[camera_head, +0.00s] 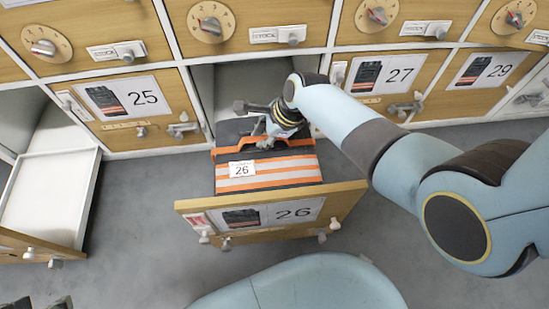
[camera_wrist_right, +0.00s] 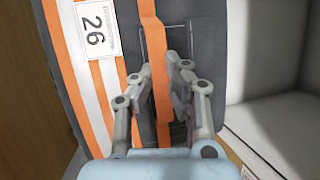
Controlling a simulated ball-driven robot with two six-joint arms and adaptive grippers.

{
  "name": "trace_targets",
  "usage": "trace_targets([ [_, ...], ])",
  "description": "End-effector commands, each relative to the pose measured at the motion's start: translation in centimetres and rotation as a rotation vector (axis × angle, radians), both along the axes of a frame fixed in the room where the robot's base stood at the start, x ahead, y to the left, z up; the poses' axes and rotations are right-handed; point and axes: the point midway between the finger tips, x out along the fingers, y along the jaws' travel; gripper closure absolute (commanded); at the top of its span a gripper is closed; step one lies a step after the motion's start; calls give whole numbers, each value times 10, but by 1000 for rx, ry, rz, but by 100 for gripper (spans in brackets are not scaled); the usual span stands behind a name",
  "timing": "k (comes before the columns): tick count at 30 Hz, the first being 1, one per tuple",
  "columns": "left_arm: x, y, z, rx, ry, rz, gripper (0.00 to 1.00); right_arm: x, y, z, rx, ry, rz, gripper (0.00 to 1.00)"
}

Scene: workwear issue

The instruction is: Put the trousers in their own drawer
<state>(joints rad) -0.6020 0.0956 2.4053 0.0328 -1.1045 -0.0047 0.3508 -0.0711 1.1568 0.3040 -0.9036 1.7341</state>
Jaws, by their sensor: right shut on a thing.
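The folded trousers (camera_head: 285,170) are a dark grey bundle with orange and white stripes and a white tag reading 26. They are over or in the pulled-out drawer 26 (camera_head: 345,200); I cannot tell whether they touch its floor. My right gripper (camera_head: 271,137) is at the bundle's back part. In the right wrist view my right gripper (camera_wrist_right: 160,85) is shut on the orange band of the trousers (camera_wrist_right: 72,70), one finger on each side. Dark tips at the bottom left corner of the head view look like my left gripper (camera_head: 38,303); its state is unclear.
Closed drawers 25 (camera_head: 170,100), 27 (camera_head: 430,75) and 29 (camera_head: 515,62) flank the opening. Another pulled-out drawer (camera_head: 45,190) at the left looks empty and white inside. Drawers with dials run above. Grey floor lies clear between the two open drawers.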

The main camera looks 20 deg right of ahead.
Motion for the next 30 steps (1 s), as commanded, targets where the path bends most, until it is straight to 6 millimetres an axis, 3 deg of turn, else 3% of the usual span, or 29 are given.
trace_targets([
  [3, 3, 0, -23, -2, -70, 2, 60, -1, 1, -17, 1, 4, 2, 100],
  [12, 11, 0, -57, -6, -312, -5, 60, -1, 0, -47, 0, 2, 1, 100],
  [23, 9, -2, -64, -11, -456, -16, 60, 1, 0, -59, 1, -1, 0, 100],
  [28, 1, -4, -72, -14, -534, -24, 60, -1, 0, -74, 1, 2, 0, 100],
  [30, 14, -5, -61, -18, -623, -32, 60, -1, 0, -80, 1, 2, -1, 100],
])
